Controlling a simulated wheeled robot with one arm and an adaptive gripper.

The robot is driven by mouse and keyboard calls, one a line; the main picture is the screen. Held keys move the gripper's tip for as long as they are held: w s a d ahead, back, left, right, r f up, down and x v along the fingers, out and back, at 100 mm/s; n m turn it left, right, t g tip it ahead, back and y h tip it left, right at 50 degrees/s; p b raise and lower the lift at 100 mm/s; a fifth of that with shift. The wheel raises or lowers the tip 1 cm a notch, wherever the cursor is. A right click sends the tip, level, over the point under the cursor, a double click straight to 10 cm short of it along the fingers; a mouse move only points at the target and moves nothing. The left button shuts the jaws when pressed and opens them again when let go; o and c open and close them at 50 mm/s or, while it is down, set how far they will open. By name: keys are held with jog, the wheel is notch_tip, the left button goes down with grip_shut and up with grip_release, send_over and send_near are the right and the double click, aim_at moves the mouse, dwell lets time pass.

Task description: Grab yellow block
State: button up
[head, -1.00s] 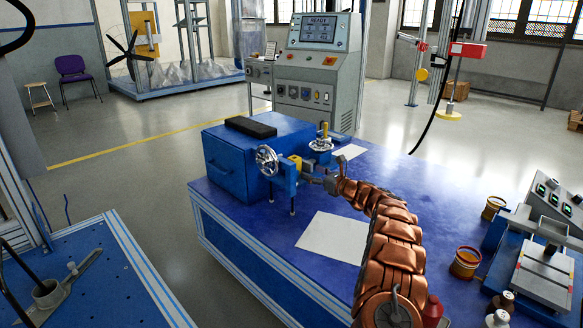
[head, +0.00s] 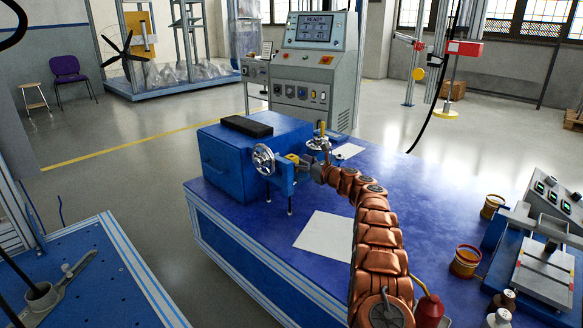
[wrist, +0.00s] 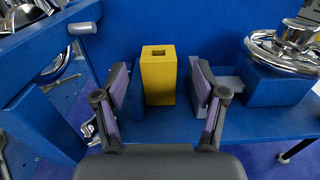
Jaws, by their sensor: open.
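The yellow block (wrist: 158,82) stands upright in the wrist view, with a small square hole in its top. It sits on the blue fixture, against a blue wall behind it. My gripper (wrist: 160,98) is open, with one purple-padded finger on each side of the block and a gap at both sides. In the head view the block (head: 292,158) is a small yellow patch by the handwheel, partly hidden. My gripper (head: 311,170) is small there, at the fixture's right side.
A chrome handwheel (wrist: 284,46) on a blue mount is close on the right. The blue machine (head: 228,158) and its front handwheel (head: 264,159) stand beside my gripper. A white sheet (head: 328,236) lies on the blue table (head: 235,220). Paint cans (head: 466,261) are at the right.

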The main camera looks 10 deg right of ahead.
jog(key=shift+p+x, duration=0.6)
jog(key=shift+x, duration=0.45)
jog(key=shift+w+a, duration=0.15)
jog(key=shift+a, duration=0.05)
jog(key=shift+c, duration=0.2)
grip_shut()
